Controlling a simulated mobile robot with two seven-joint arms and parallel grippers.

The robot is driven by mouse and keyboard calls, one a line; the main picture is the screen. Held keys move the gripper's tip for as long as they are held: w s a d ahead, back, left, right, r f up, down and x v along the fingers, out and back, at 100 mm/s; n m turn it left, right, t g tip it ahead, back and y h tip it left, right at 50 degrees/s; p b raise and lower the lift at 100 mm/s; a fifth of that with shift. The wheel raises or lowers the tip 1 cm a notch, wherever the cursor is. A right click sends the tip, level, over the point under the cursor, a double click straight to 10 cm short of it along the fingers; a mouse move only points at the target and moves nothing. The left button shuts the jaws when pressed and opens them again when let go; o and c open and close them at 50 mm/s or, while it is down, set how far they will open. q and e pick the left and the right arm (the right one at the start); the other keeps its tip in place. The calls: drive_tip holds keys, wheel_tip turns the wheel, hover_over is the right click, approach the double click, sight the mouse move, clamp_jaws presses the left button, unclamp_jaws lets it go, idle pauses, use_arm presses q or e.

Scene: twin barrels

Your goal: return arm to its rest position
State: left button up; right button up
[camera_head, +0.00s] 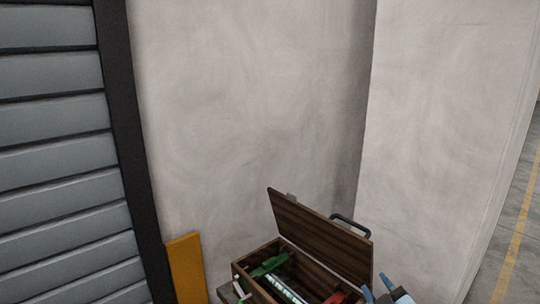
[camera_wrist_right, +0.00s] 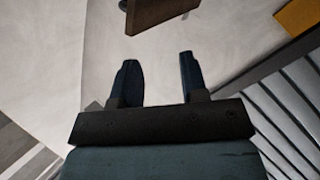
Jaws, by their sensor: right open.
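My right gripper (camera_head: 376,287) is at the bottom edge of the head view, just right of an open wooden toolbox (camera_head: 318,238). Its two blue fingers are apart. In the right wrist view the gripper (camera_wrist_right: 158,62) is open, with nothing between the fingers. A brown wooden piece (camera_wrist_right: 160,10), which looks like part of the toolbox, shows beyond the fingertips, apart from them. My left gripper is in neither view.
The toolbox lid stands up and has a dark handle (camera_head: 349,222). Inside lie a green item (camera_head: 269,266), a light tube (camera_head: 287,290) and a red item (camera_head: 337,298). A yellow-orange board (camera_head: 186,268) leans by the grey shutter (camera_head: 55,150). Pale walls (camera_head: 245,110) stand behind.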

drive_tip(key=s+d+f+m+g+h, duration=0.1)
drive_tip(key=s+f+m+g, duration=0.3)
drive_tip(key=s, duration=0.7)
drive_tip(key=s+f+m+g+h, duration=0.1)
drive_tip(key=s+f+g, duration=0.4)
drive_tip(key=s, duration=0.6)
drive_tip(key=s+d+f+m+g+h, duration=0.1)
drive_tip(key=s+f+m+g, duration=0.2)
drive_tip(key=s+g, duration=0.5)
drive_tip(key=w+a+f+t+y+b, duration=0.1)
drive_tip(key=w+a+f+t+b, duration=0.1)
drive_tip(key=f+t, duration=0.3)
drive_tip(key=w+a+f+n+t+y+b, duration=0.1)
drive_tip(key=w+a+f+t+y+b, duration=0.1)
drive_tip(key=f, duration=1.2)
drive_tip(key=a+t+b, duration=0.1)
drive_tip(key=a+t, duration=0.1)
drive_tip(key=shift+a+f+t, duration=0.15)
drive_tip(key=shift+a+t, duration=0.05)
drive_tip(key=shift+t, duration=0.2)
